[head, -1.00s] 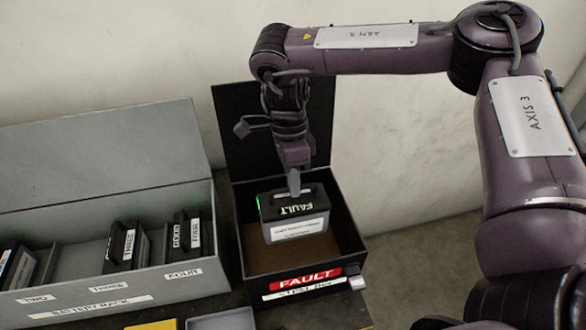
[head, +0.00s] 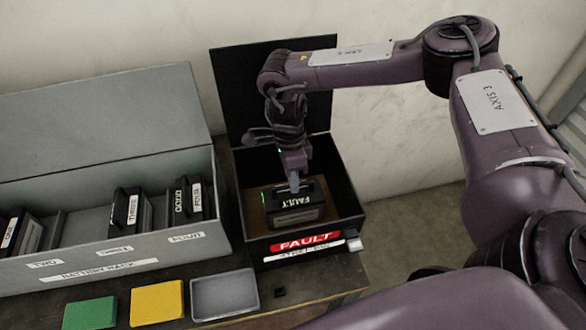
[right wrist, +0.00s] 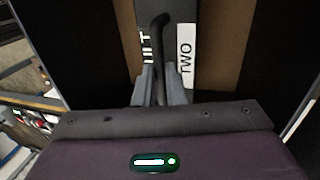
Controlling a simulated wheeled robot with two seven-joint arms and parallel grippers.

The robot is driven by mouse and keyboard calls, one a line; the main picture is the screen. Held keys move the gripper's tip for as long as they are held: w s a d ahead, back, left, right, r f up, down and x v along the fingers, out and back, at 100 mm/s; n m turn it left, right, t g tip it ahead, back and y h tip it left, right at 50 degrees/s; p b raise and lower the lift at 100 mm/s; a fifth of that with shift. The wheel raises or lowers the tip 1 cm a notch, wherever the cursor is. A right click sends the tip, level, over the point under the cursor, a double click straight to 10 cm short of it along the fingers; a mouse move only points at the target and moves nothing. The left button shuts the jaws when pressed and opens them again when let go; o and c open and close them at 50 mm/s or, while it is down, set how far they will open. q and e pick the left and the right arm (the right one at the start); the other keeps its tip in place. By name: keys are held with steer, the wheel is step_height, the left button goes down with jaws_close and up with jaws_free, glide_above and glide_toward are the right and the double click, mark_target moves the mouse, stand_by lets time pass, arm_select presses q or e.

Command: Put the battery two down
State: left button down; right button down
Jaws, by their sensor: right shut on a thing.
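My left gripper is not in view.
The grey battery rack (head: 140,262) stands left of the bin, holding several batteries, with a gap at slot two. The bin's raised lid (head: 230,95) stands behind my gripper.

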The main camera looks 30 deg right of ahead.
stand_by(0.3)
steer(key=c, duration=1.9)
jaws_free()
steer(key=shift+f, duration=0.2)
steer(key=o, duration=0.4)
steer(key=shift+s+r, duration=0.1)
steer(key=shift+s, duration=0.05)
steer(key=b+v, duration=0.2)
steer(key=v, duration=0.2)
steer(key=shift+a+r, duration=0.1)
steer(key=v, duration=0.8)
